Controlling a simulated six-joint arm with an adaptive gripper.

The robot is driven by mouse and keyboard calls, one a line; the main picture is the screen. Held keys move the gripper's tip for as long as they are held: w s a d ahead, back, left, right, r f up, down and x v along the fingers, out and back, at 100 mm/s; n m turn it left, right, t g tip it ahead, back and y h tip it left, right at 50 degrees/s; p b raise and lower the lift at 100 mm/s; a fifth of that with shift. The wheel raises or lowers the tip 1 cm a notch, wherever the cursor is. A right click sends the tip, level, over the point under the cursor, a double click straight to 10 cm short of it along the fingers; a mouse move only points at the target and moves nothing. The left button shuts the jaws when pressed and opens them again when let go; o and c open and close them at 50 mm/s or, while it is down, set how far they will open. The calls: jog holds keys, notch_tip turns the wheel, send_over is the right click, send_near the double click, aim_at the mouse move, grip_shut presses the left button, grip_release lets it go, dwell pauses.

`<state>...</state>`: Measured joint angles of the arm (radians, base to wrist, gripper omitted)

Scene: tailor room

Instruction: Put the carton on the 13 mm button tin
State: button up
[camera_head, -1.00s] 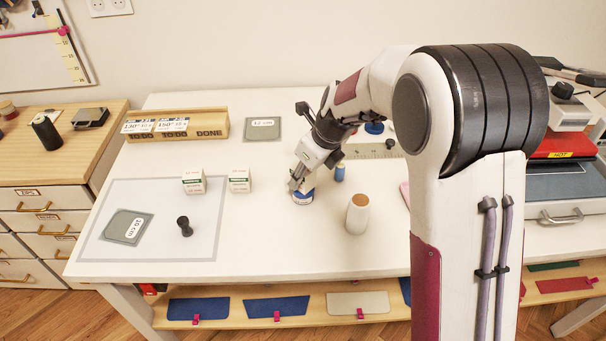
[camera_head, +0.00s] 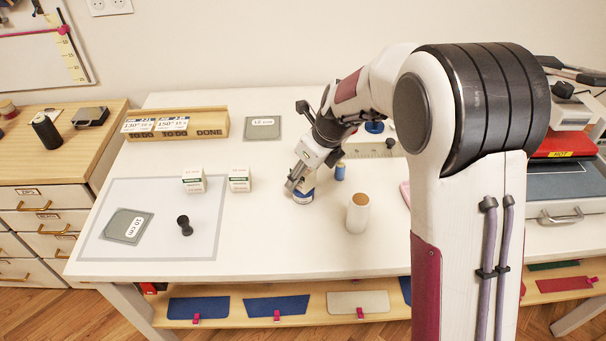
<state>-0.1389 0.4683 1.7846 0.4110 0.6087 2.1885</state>
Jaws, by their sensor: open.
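Two small white cartons with green bands stand upright side by side on the table, a left carton (camera_head: 194,181) and a right carton (camera_head: 239,180). Their print is too small to read, so I cannot tell them apart by label. A short white and blue tin (camera_head: 304,197) stands right of them. Its size mark cannot be read and its top is partly hidden by my gripper. My gripper (camera_head: 292,186) is open and points down at the tin's upper left side. I cannot tell whether it touches the tin. No carton is between its fingers.
A white cylinder with a brown top (camera_head: 357,214) and a small blue spool (camera_head: 340,171) stand right of the tin. A black spool-shaped piece (camera_head: 185,226) stands on the pale mat (camera_head: 165,248). A wooden card box (camera_head: 208,127) is behind. The front middle of the table is clear.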

jog(key=v, duration=1.2)
dwell(0.7)
jog(key=s+d+r+n+t+h, duration=0.1)
jog(key=s+d+r+n, duration=0.2)
jog(key=s+n, duration=0.45)
jog(key=s+d+r+n, duration=0.35)
jog(key=s+n, duration=0.25)
jog(key=s, duration=0.2)
jog(key=s+d+f+n+t+h, duration=0.1)
jog(key=s+d+n, duration=0.3)
jog(key=s+n, duration=0.9)
jog(key=shift+s+f+h, duration=0.6)
jog(key=shift+s+f, duration=0.15)
jog(key=shift+s, duration=0.45)
